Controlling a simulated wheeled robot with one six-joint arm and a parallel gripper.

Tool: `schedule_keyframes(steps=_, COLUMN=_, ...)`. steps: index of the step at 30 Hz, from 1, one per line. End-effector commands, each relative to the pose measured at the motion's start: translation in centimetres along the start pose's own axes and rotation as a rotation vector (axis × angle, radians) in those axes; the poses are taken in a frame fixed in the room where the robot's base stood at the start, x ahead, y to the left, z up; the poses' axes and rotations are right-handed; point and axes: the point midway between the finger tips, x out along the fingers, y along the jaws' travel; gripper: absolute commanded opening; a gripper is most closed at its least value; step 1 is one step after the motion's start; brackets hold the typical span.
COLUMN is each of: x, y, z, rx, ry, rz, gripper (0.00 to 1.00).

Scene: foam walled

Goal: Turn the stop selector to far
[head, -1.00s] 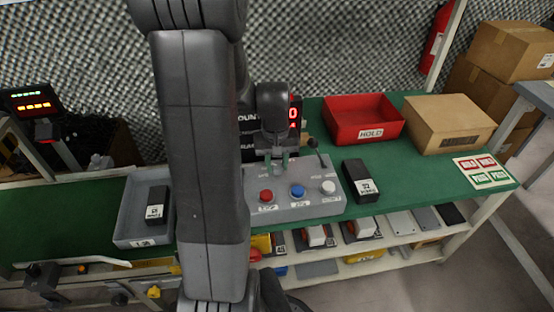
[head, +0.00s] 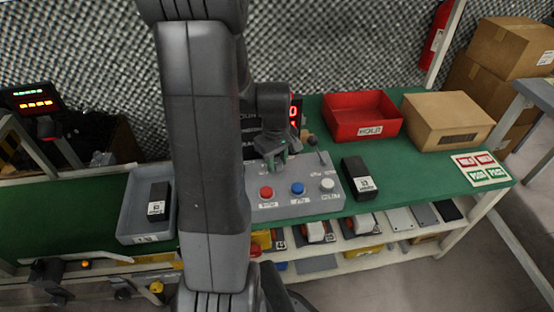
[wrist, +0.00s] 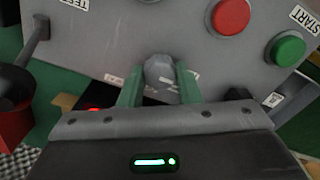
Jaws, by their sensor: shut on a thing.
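The stop selector (wrist: 160,68) is a grey knob on the grey control box (head: 303,207). In the wrist view it sits between the green fingers of my gripper (head: 276,157), which are shut on it. The fingers hide the knob in the head view. Small labels beside the knob are partly covered, so I cannot read which position it points to. A red button (wrist: 230,15) and a green START button (wrist: 288,48) lie on the panel to the right in the wrist view. A lever (wrist: 38,40) stands at the left, near the TEST label.
A black labelled block (head: 359,178) stands right of the box. A red tray (head: 340,122) and a cardboard box (head: 445,110) are behind. A grey tray (head: 133,222) with another block is at the left. My arm covers much of the bench's middle.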

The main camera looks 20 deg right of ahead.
Motion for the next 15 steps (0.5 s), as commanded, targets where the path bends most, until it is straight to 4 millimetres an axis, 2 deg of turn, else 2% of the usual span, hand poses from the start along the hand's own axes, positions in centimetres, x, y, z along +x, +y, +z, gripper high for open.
schedule_keyframes(steps=10, x=-0.07, y=0.06, z=-0.04, rx=-0.003, ry=0.001, rz=0.002, gripper=0.08)
schedule_keyframes(steps=11, x=-0.07, y=0.07, z=-0.04, rx=-0.003, ry=0.001, rz=0.002, gripper=0.36)
schedule_keyframes(steps=13, x=-0.06, y=0.06, z=-0.04, rx=-0.003, ry=0.001, rz=0.002, gripper=0.5)
schedule_keyframes(steps=15, x=-0.05, y=0.04, z=-0.03, rx=-0.003, ry=0.001, rz=0.002, gripper=0.52)
